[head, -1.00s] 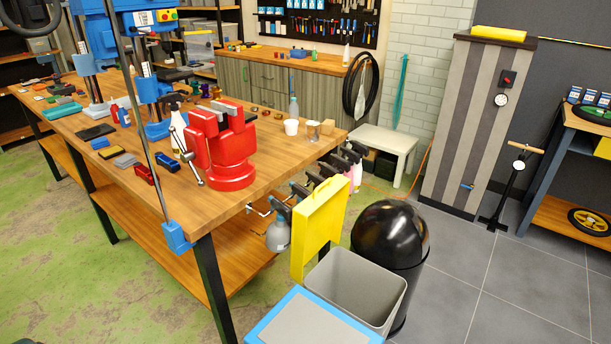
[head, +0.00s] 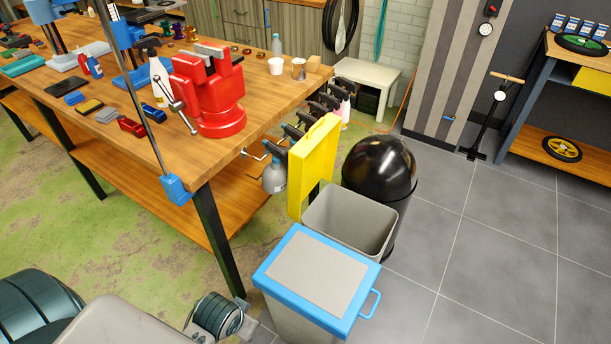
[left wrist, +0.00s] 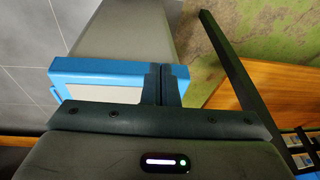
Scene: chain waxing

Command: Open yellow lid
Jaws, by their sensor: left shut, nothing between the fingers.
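The yellow lid (head: 318,160) stands upright, raised at the back edge of an open grey bin (head: 350,222) in the head view. I look into the bin's open top. In front of it is a second grey bin with a blue-framed lid (head: 318,272), which is closed and has a blue handle. My left gripper (left wrist: 163,68) shows in the left wrist view, its dark fingers together and empty. A blue-framed lid (left wrist: 95,68) is close beside them; contact cannot be told. The yellow lid is out of the left wrist view. My right gripper is not in view.
A wooden workbench (head: 180,150) with a red vise (head: 208,95) stands left of the bins. Spray bottles (head: 274,176) hang along its edge. A black domed bin (head: 380,168) stands behind the open bin. The grey tiled floor (head: 480,260) on the right is clear.

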